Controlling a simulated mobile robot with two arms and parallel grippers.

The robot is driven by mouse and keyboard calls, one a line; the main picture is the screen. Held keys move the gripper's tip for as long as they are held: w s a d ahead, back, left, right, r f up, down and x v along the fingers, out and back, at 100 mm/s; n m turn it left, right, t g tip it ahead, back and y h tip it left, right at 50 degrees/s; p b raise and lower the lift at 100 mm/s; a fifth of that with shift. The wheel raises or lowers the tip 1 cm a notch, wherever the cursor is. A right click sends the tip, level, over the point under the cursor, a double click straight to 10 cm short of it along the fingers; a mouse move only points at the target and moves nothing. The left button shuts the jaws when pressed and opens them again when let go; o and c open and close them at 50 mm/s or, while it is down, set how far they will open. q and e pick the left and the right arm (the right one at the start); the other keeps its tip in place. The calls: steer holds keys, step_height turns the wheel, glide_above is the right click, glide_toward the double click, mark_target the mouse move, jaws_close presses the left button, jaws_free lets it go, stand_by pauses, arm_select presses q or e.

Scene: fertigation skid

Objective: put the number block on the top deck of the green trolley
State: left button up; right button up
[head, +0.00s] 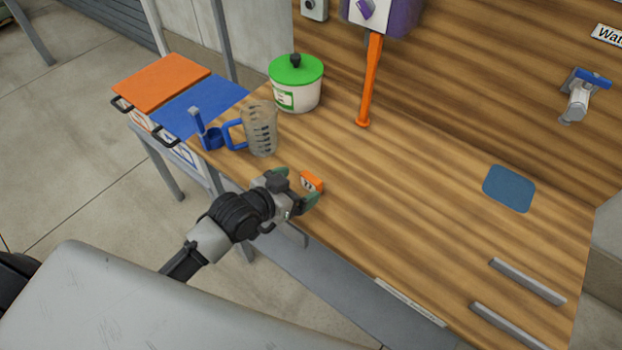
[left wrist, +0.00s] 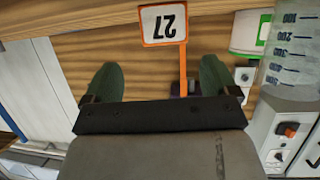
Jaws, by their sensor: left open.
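The number block (head: 311,182) is a small orange block with a white face, standing near the front edge of the wooden bench. In the left wrist view the number block (left wrist: 163,24) shows an upside-down 27 and lies just past the fingertips, lined up with the gap. My left gripper (head: 297,186) is open, its green fingers pointing at the block; no grip on it shows. In the left wrist view my left gripper (left wrist: 160,68) has an empty gap between its fingers. No green trolley is in view. My right gripper is not in view.
A clear measuring jug (head: 261,130) with a blue handle and a green-lidded tub (head: 296,86) stand left of the block. A blue pad (head: 509,188) and two grey rails (head: 527,281) lie right. The bench between is clear.

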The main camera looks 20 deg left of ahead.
mark_target(308, 180)
arm_select(q)
steer(key=shift+x, duration=0.75)
steer(key=x, duration=0.3)
steer(key=p+x, duration=0.1)
steer(key=shift+w+a+f, duration=0.2)
steer(key=shift+a+f, duration=0.1)
steer(key=shift+f, duration=0.15)
steer(key=shift+w+d+f, duration=0.1)
steer(key=shift+w, duration=0.1)
steer(key=c, duration=0.3)
steer(key=shift+c, duration=1.3)
steer(key=c, duration=0.5)
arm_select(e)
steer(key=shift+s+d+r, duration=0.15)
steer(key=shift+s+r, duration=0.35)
